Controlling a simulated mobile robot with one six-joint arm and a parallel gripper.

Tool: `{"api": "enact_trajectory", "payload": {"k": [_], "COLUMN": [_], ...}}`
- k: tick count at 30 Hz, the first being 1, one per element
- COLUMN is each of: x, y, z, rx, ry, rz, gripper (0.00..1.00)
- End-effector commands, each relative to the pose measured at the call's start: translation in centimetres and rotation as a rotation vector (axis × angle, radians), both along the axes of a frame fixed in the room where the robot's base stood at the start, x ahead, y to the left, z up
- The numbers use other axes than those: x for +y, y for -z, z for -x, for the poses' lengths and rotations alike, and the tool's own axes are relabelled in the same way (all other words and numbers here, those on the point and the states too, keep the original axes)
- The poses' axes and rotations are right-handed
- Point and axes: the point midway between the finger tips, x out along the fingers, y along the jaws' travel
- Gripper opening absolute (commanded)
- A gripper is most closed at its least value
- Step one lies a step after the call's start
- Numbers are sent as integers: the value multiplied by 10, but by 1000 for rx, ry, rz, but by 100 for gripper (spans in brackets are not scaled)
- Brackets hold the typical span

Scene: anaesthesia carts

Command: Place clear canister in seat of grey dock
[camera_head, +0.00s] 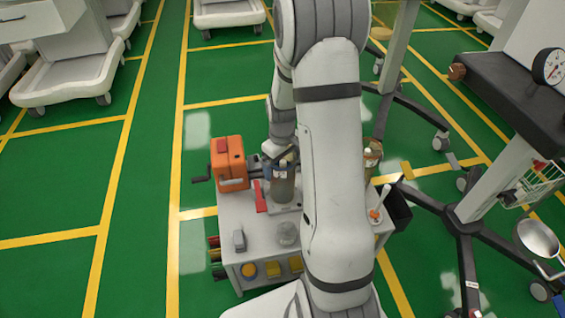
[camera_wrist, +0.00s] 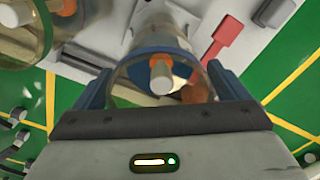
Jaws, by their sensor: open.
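A clear canister (camera_head: 283,187) with a dark rim stands upright on the small cart, beside the orange box. In the wrist view the canister (camera_wrist: 158,40) shows a blue rim, a pale central stub and orange parts inside. My gripper (camera_wrist: 162,82) is open, with one blue finger on each side of the canister's top. I cannot tell whether the fingers touch it. In the head view my gripper (camera_head: 279,160) is at the canister's top. A light grey base (camera_head: 288,208), seemingly the grey dock, lies under the canister. Its seat is hidden, so I cannot tell how fully the canister sits in it.
An orange box (camera_head: 230,160) with a black crank stands left of the canister. A red flat lever (camera_head: 260,197) lies between them. Another clear vessel (camera_wrist: 22,32) is at the wrist view's upper left. A small glass dome (camera_head: 288,233) stands in front. A wheeled stand (camera_head: 465,220) is at right.

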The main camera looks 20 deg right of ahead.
Motion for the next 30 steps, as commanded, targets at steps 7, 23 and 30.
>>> {"api": "enact_trajectory", "payload": {"k": [7, 23, 30], "x": [-1, -1, 14], "y": [-27, -119, -144], "z": [-1, 0, 16], "rx": [-4, -2, -15], "ry": [1, 2, 35], "rz": [1, 0, 3], "gripper": [94, 94, 94]}}
